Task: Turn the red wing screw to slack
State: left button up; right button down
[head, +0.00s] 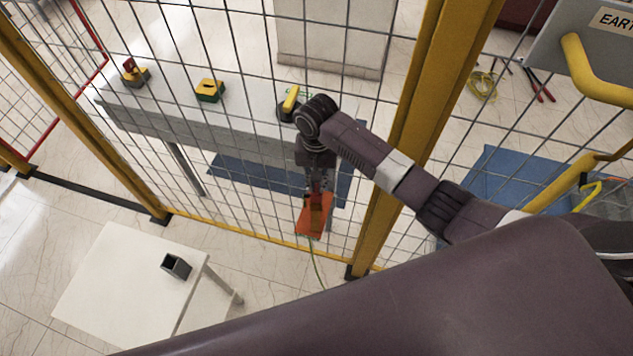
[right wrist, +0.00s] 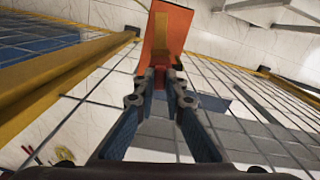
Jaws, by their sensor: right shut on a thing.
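My right gripper (head: 317,186) points down near the mesh fence and is shut on an orange piece. The orange piece (head: 308,217) is plate-like with a brownish block on its face, and a thin yellow-green cable seems to hang below it. In the right wrist view, both fingertips (right wrist: 162,78) close on the near end of the orange piece (right wrist: 163,35), which sticks out beyond them. I cannot make out a wing screw for sure. A small device with a red top (head: 129,66) stands at the far left of the long bench. My left gripper is not in view.
The mesh fence has a thick yellow post (head: 408,115) close to my right arm. The long grey bench (head: 150,115) also bears a yellow-green block (head: 210,89) and a yellow-handled thing (head: 290,101). A white table (head: 105,285) holds a dark square cup (head: 176,265).

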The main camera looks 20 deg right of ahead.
jog(key=shift+n, duration=3.4)
dwell(0.5)
jog(key=shift+n, duration=3.5)
dwell(0.6)
